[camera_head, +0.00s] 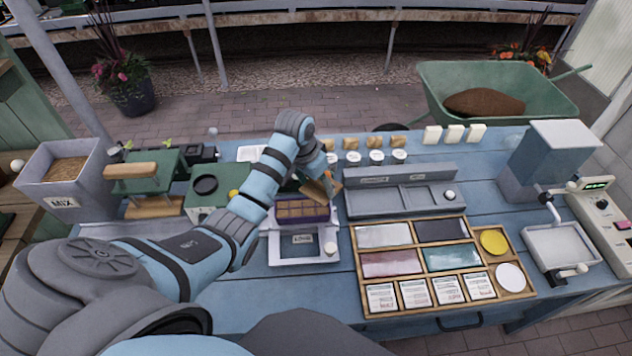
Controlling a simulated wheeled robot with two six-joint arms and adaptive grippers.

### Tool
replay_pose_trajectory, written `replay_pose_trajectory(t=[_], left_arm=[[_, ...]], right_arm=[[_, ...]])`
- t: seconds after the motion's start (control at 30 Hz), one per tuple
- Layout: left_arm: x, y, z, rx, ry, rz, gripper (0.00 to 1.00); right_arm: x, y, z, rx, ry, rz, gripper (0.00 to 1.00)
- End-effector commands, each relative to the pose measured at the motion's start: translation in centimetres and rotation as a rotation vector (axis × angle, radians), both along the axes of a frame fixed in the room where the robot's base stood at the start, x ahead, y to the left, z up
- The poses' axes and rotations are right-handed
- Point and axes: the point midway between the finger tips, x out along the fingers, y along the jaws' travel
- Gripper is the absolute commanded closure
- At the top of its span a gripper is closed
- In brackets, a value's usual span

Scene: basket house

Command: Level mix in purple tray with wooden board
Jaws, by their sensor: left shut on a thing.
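The purple tray (304,221) sits on a white scale-like stand (304,258) near the middle of the blue table. Its several cells show brown mix. My left gripper (319,187) is above the tray's back right part, shut on the wooden board (317,191). The board is tilted; its lower end is close to the tray's back edge, and I cannot tell whether it touches the mix. My left arm hides part of the gripper and the space behind it. My right gripper is not in view.
A grey box marked MIX (65,186) and a green press-like device (146,181) stand at the left. A wooden organizer (436,262) and a grey holder (402,190) lie right of the tray. A grey machine (549,160) stands far right. Small cups (376,156) line the back.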

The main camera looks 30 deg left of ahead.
Motion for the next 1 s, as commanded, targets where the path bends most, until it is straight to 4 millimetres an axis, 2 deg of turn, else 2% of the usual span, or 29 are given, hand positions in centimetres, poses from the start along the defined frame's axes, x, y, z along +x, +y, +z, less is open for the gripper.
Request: replay_pose_trajectory(t=[0.27, 0.7, 1.0], left_arm=[[0.0, 0.0, 0.2, 0.0, -0.002, 0.0, 0.78], [0.0, 0.0, 5.8, 0.001, -0.001, -0.001, 0.78], [0.0, 0.0, 6.0, 0.0, 0.0, 0.0, 0.78]], right_arm=[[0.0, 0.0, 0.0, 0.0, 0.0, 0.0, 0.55], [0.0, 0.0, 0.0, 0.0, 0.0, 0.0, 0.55], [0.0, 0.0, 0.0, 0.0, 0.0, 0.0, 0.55]])
